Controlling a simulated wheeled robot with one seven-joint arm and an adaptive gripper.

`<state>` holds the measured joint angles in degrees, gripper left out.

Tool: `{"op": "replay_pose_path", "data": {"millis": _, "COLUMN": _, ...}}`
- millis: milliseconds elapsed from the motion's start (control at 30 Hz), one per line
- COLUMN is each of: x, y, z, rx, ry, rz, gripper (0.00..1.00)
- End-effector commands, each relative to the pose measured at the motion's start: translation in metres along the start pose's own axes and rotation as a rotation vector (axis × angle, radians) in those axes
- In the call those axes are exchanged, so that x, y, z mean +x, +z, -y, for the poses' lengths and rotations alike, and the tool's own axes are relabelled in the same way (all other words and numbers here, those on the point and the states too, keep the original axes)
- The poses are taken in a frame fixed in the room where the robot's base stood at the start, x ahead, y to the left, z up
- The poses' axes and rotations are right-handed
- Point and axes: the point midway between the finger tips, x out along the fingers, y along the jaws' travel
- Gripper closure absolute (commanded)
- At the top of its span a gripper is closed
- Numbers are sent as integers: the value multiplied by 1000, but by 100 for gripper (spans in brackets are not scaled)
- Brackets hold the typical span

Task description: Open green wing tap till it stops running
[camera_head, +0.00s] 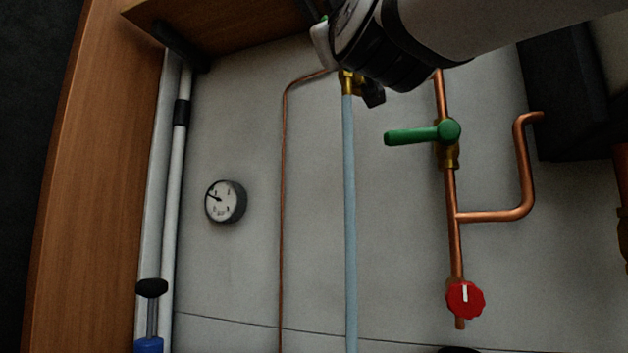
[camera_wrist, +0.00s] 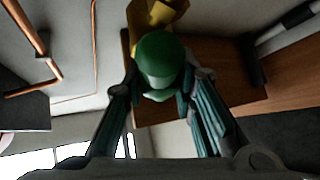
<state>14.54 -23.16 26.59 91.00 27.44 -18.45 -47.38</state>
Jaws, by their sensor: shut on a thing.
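The green wing tap (camera_wrist: 158,58) is in the middle of the wrist view, on a brass body (camera_wrist: 160,14). My gripper (camera_wrist: 164,84) has one finger on each side of the green wing and is shut on it. In the head view my arm comes in from the top right and hides the green wing. A brass fitting (camera_head: 348,82) shows just under my gripper there. A pale blue vertical strand (camera_head: 349,200) runs down from it; I cannot tell whether it is water or pipe.
A green lever valve (camera_head: 420,134) and a red knob (camera_head: 465,299) sit on a copper pipe (camera_head: 452,190) to the right. A round gauge (camera_head: 225,201) is on the wall at left. A wooden side panel (camera_head: 95,180) stands at the far left. A dark box (camera_head: 565,95) is at upper right.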

Motion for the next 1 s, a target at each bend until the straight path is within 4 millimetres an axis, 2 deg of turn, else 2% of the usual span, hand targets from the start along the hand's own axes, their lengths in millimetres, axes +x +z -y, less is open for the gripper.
{"op": "replay_pose_path", "data": {"millis": 700, "x": 0, "y": 2, "z": 1, "rx": 52, "ry": 45, "rz": -8, "gripper": 100}}
{"op": "replay_pose_path", "data": {"millis": 733, "x": 0, "y": 2, "z": 1, "rx": 52, "ry": 45, "rz": -8, "gripper": 71}}
{"op": "replay_pose_path", "data": {"millis": 800, "x": 0, "y": 2, "z": 1, "rx": 52, "ry": 45, "rz": -9, "gripper": 56}}
{"op": "replay_pose_path", "data": {"millis": 1000, "x": 0, "y": 1, "z": 0, "rx": 51, "ry": 47, "rz": -11, "gripper": 56}}
